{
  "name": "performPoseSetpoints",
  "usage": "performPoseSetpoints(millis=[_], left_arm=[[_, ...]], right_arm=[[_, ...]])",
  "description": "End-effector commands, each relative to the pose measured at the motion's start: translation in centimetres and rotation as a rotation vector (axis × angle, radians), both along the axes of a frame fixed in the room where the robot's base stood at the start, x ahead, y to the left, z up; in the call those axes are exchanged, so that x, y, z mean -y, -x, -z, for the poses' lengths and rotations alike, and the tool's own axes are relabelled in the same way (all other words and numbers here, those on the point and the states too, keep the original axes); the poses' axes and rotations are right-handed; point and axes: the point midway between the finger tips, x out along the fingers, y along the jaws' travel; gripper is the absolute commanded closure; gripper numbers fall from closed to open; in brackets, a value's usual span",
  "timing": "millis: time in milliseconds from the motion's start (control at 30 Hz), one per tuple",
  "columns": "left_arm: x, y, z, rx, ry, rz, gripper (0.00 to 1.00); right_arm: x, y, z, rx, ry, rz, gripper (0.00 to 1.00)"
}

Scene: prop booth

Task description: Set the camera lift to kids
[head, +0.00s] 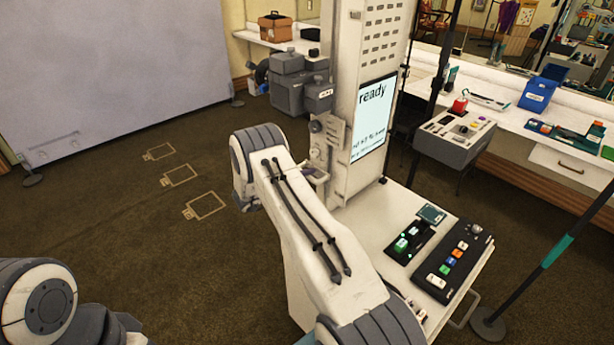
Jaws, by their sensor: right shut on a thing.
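The white booth column (350,90) stands in the middle, with a slotted upper panel and a lit screen (372,118) reading "ready". A grey bracket with a round knob (316,126), which looks like the camera lift carriage, sits on the column's left side. My right arm reaches up from the bottom. My right gripper (316,174) is at the carriage's lower part, mostly hidden behind my arm, and is shut on what seems to be the lift's handle. No "kids" mark is readable. Only part of my left arm shows at lower left; its gripper is out of view.
A white cabinet top (400,208) holds a black button panel (454,260) and a small device with green keys (408,242). A grey control box (454,138) stands behind. A pole with a round foot (488,323) is at right. Open floor lies left.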

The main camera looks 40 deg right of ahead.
Motion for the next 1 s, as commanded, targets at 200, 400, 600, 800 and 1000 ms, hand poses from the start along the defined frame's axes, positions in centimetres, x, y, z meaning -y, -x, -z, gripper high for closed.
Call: performPoseSetpoints(millis=[200, 400, 600, 800, 1000], left_arm=[[0.0, 0.0, 4.6, 0.000, 0.000, 0.001, 0.50], [0.0, 0.0, 7.5, 0.000, 0.000, 0.001, 0.50], [0.0, 0.0, 7.8, 0.000, 0.000, 0.001, 0.50], [0.0, 0.0, 7.7, 0.000, 0.000, 0.001, 0.50], [0.0, 0.0, 7.7, 0.000, 0.000, 0.001, 0.50]], right_arm=[[-0.2, 0.1, 4.8, -0.005, -0.004, -0.002, 1.00], [-0.2, 0.1, 7.7, -0.005, -0.004, -0.002, 1.00], [-0.2, 0.1, 8.2, -0.005, -0.006, -0.002, 1.00], [-0.2, 0.1, 8.2, -0.008, -0.007, -0.003, 1.00], [-0.1, 0.1, 8.1, -0.006, -0.005, -0.001, 0.49]])
